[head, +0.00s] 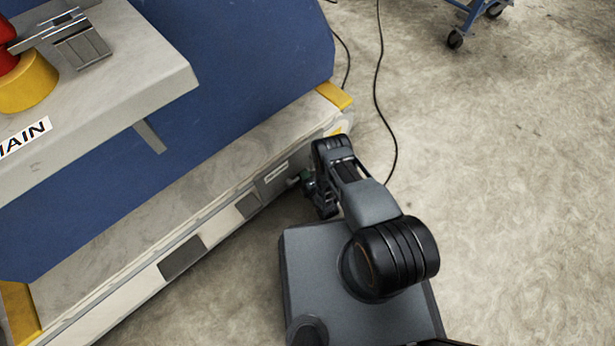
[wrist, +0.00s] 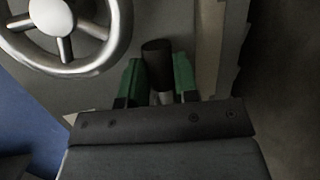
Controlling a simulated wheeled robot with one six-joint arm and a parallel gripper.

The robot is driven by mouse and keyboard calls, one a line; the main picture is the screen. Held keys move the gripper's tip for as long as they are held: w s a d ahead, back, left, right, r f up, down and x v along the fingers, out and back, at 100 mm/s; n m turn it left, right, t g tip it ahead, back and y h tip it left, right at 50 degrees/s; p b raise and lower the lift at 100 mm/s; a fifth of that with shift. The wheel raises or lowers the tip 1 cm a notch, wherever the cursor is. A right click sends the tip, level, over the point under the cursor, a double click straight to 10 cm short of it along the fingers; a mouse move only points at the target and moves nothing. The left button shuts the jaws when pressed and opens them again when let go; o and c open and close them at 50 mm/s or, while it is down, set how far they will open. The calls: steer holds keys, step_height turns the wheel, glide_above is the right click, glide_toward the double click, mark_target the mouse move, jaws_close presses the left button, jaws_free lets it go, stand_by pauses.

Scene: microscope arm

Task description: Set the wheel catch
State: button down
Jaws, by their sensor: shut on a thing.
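A silver handwheel (wrist: 72,48) with several spokes fills the upper left of the wrist view, on a grey panel. To its right is a dark, round-ended cylindrical knob (wrist: 157,58), which looks like the wheel catch. My gripper (wrist: 159,80) has its two green fingers on either side of this knob and is shut on it. A lighter stem shows below the dark part, between the fingers. In the head view my gripper (head: 307,181) reaches to the side of the grey machine base (head: 172,222); the wheel and knob are hidden there.
A grey ledge (head: 150,75) with a red and yellow knob (head: 28,84) overhangs at upper left, before a blue panel (head: 250,50). A black cable (head: 379,90) lies on the floor behind my arm. A blue cart (head: 465,15) stands far off; the floor at right is clear.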

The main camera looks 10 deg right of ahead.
steer(key=shift+a, duration=0.1)
steer(key=c, duration=0.9)
jaws_free()
steer(key=shift+o, duration=0.2)
steer(key=shift+s, duration=0.2)
